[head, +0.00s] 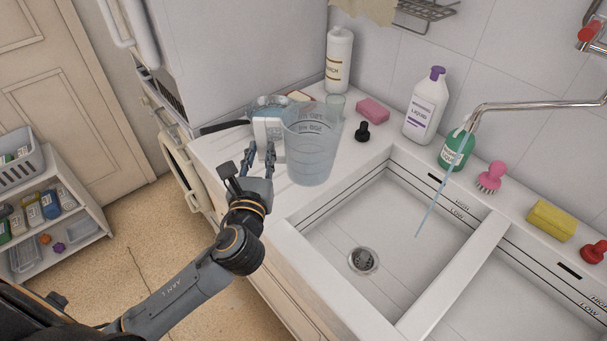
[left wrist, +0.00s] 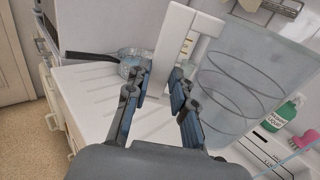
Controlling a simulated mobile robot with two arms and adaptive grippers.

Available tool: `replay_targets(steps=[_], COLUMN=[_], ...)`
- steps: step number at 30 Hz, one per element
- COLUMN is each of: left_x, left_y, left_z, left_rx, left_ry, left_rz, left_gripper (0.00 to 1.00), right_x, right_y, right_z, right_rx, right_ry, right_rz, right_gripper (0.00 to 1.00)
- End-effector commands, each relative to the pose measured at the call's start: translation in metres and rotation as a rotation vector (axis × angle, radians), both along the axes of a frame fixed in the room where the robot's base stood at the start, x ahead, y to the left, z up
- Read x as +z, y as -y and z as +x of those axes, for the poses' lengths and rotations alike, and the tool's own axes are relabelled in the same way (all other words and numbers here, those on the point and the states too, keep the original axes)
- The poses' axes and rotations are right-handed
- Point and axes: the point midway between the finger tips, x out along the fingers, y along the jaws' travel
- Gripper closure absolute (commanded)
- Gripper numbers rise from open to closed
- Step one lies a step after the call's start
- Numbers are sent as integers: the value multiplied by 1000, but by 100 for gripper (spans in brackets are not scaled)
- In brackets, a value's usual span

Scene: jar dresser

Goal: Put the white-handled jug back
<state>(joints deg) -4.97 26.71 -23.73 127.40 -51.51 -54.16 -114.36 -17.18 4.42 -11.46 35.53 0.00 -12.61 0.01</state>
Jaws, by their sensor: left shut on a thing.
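The jug (head: 314,148) is a tall, see-through pale-blue vessel with a white handle (head: 268,130). It is upright over the drainboard counter, left of the sink; whether its base touches the counter is hard to tell. My left gripper (head: 259,158) is shut on the white handle from the left front. In the left wrist view the handle (left wrist: 174,50) stands between my fingers (left wrist: 160,100), and the jug body (left wrist: 240,85) is to its right. My right gripper is not in view.
A pan with a black handle (head: 223,126) lies behind the jug. Bottles (head: 425,108) line the wall. The sink basin (head: 390,225) is empty; the tap (head: 535,104) reaches over it.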

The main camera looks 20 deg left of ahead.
Motion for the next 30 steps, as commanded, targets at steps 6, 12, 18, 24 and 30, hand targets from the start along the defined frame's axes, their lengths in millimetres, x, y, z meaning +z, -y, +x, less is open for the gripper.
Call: replay_targets(steps=[6, 12, 18, 24, 30], left_x=[5, -12, -38, -74, -88], left_y=[9, -10, -31, -42, -48], left_z=[-11, 27, 70, 95, 106], left_rx=[-10, -7, -7, -10, -10], left_ry=[2, 0, -1, 0, 2], left_rz=[1, 3, 1, -1, 1], left_gripper=[100, 100, 100, 100, 100], right_x=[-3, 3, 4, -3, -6], right_y=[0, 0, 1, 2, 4], right_z=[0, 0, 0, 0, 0], right_rx=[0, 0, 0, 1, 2], right_ry=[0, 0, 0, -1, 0], right_rz=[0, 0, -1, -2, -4], right_gripper=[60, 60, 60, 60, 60])
